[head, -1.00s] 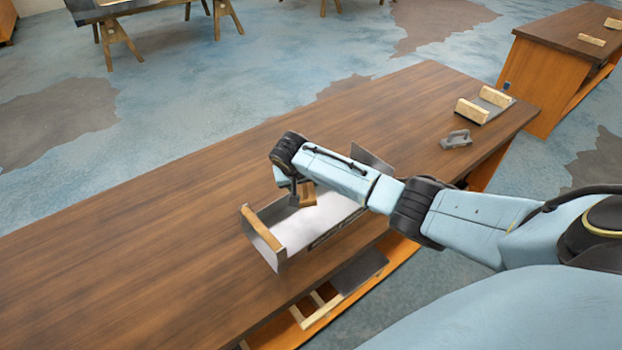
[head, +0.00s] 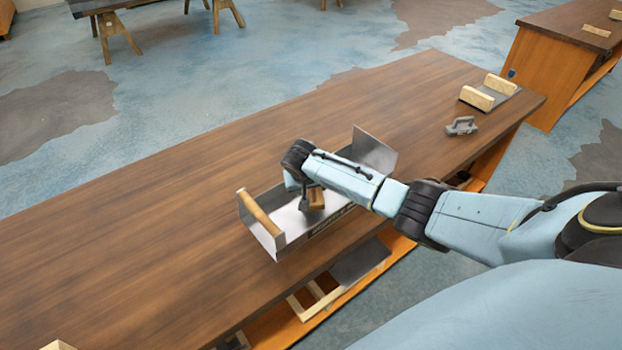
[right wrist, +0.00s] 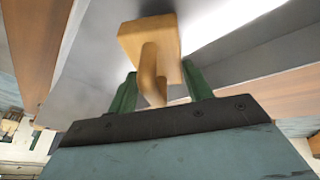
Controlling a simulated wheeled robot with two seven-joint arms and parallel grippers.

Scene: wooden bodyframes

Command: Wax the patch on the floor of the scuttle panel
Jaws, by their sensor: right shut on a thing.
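The scuttle panel (head: 286,222) is a grey sheet-metal tray on the near edge of the wooden bench. It has a wooden strip on its left end and a raised metal flap at its right end. My right gripper (head: 309,199) is inside the tray, low over its floor, shut on a wooden block (head: 316,198). In the right wrist view the block (right wrist: 150,40) has a rounded wooden handle between the green fingers (right wrist: 160,78). The block's underside is hidden, so I cannot tell whether it touches the floor. No distinct patch shows. My left gripper is out of view.
A grey handled tool (head: 461,126) and a metal piece with two wooden blocks (head: 489,92) lie at the bench's far right. A shelf (head: 330,300) holding pieces is below the near edge.

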